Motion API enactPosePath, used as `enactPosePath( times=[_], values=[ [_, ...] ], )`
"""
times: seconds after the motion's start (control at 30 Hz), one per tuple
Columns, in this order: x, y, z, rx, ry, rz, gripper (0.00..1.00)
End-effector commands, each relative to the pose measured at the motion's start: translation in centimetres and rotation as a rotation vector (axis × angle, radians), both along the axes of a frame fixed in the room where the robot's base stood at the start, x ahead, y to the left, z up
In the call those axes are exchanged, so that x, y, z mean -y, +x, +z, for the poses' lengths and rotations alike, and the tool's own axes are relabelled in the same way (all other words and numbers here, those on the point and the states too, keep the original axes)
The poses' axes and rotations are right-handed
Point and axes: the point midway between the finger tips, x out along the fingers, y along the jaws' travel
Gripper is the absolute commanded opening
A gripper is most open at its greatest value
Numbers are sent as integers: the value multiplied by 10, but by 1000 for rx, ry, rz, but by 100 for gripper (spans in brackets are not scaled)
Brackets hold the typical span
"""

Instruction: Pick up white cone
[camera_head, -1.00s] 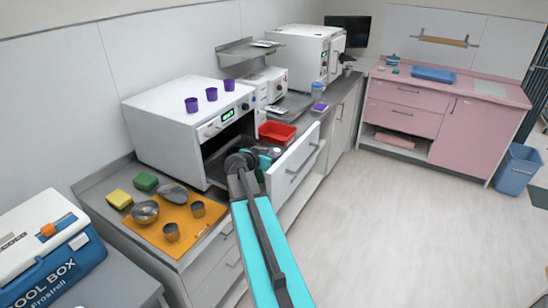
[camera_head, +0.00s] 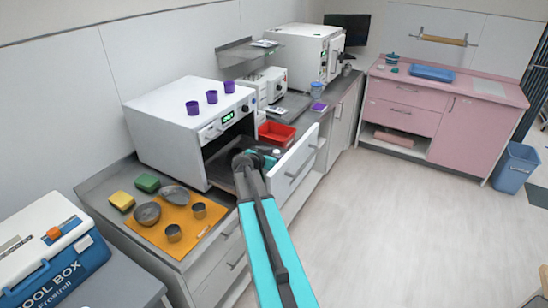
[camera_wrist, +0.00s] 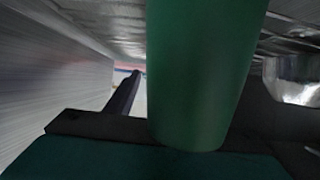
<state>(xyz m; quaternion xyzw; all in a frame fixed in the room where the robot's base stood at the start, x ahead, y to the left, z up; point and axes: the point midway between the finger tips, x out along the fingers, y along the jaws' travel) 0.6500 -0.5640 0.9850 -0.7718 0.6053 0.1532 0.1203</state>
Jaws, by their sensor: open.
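I cannot make out a white cone for certain in either view. A small pale spot (camera_head: 276,152) shows beside my gripper (camera_head: 262,158) in the head view, too small to identify. My gripper is open and low, at the open drawer in front of the white oven. In the wrist view a large green cylinder (camera_wrist: 203,70) fills the middle, very close to the camera. A dark finger shows to its left; the other finger is not clear. A shiny rounded metal thing (camera_wrist: 293,80) is at the right edge.
The white drawer front (camera_head: 293,165) stands close to the right of my gripper. The white oven (camera_head: 180,130) is at left. An orange mat (camera_head: 190,232) with metal bowls and cups lies nearer. A red tray (camera_head: 276,133) is just behind. The floor at right is clear.

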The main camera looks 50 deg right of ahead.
Motion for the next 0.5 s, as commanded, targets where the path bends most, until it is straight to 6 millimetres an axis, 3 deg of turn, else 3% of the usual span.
enactPosePath(
  times=[0.13, 0.5],
  values=[
    [9, 2, -3, -1, 1, -1, 48],
    [9, 3, -5, 0, 1, 0, 48]
  ],
)
